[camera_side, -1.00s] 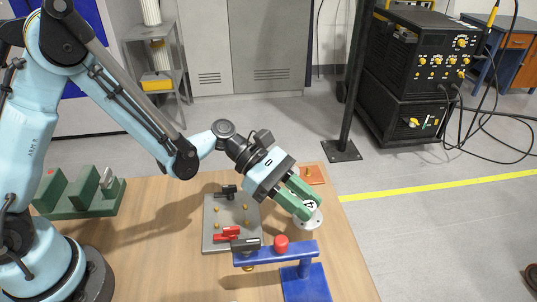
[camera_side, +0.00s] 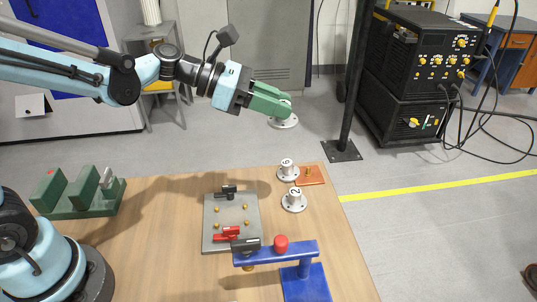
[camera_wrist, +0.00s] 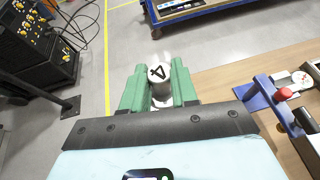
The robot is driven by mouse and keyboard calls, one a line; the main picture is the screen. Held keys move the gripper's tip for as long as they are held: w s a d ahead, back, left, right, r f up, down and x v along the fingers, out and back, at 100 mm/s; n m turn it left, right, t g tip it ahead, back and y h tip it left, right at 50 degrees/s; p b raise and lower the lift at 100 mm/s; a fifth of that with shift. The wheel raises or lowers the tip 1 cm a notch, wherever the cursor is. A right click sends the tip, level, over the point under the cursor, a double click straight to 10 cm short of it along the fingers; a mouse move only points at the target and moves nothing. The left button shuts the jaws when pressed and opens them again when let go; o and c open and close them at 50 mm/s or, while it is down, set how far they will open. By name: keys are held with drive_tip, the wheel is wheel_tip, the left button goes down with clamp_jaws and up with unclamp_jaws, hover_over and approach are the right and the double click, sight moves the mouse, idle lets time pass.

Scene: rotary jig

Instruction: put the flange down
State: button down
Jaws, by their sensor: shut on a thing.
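My gripper (camera_side: 287,106) is shut on a white flange (camera_side: 284,122), held high in the air beyond the far edge of the table in the side view. In the wrist view the flange marked 4 (camera_wrist: 158,74) sits between the green fingers (camera_wrist: 158,88). Its wide disc shows below the fingers in the side view. Two more white flanges stand upright on the table: one marked 6 (camera_side: 287,171) by the orange plate (camera_side: 313,179), and one marked 2 (camera_side: 294,202) in front of it.
A grey plate (camera_side: 209,230) with brass pins and red and black clamps lies mid-table. A blue stand (camera_side: 305,285) with a red knob (camera_side: 281,243) stands in front. A green slotted block (camera_side: 75,207) is at the left. Wood (camera_side: 165,235) left of the plate is clear.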

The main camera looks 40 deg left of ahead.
drive_tip(key=s+a+r+n+t+y, duration=0.1)
drive_tip(key=a+r+n+t+y, duration=0.1)
drive_tip(key=a, duration=0.5)
drive_tip(key=s+a+r+n+t+y, duration=0.2)
drive_tip(key=a+r+n+y, duration=0.3)
drive_tip(key=a+r, duration=0.1)
drive_tip(key=shift+s+a+r+t, duration=0.25)
drive_tip(key=shift+a+r+t, duration=0.15)
drive_tip(key=shift+r, duration=0.1)
drive_tip(key=shift+d, duration=0.15)
